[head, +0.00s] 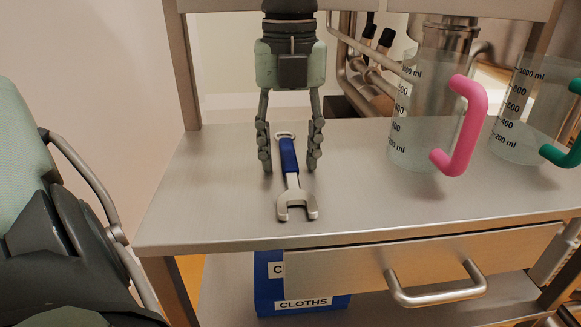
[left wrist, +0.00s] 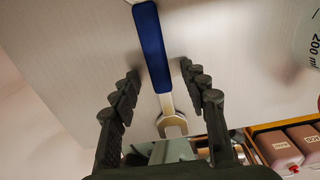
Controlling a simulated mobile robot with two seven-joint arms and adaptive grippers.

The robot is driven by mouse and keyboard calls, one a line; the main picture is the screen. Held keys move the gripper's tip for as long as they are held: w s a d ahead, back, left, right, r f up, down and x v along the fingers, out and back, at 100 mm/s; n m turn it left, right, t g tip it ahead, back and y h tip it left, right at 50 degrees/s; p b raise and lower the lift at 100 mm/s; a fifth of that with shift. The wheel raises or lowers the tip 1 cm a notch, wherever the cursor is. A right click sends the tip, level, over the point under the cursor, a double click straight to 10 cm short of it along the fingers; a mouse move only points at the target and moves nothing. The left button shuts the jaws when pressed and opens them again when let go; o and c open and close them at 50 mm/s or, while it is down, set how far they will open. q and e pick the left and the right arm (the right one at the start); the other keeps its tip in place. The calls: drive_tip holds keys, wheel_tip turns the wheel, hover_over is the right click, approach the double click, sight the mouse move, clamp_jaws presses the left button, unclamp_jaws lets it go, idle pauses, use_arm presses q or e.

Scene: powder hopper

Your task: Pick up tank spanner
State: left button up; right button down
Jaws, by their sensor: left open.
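The tank spanner (head: 297,203) lies flat on the metal bench top, its open jaw toward the front edge and its ring end at the back. Its blue handle (head: 288,155) sits between the two fingers of my left gripper (head: 290,165), which points down from above. The fingers are open, one on each side, with a gap to the handle. My right gripper is not in view.
A clear jug with a pink handle (head: 466,125) stands right of the spanner, and one with a green handle (head: 572,143) beyond it. Below are a drawer (head: 340,278) and a blue cloths box (head: 270,290). Bench top left of the spanner is clear.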

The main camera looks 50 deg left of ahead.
use_arm(q)
clamp_jaws()
idle(0.3)
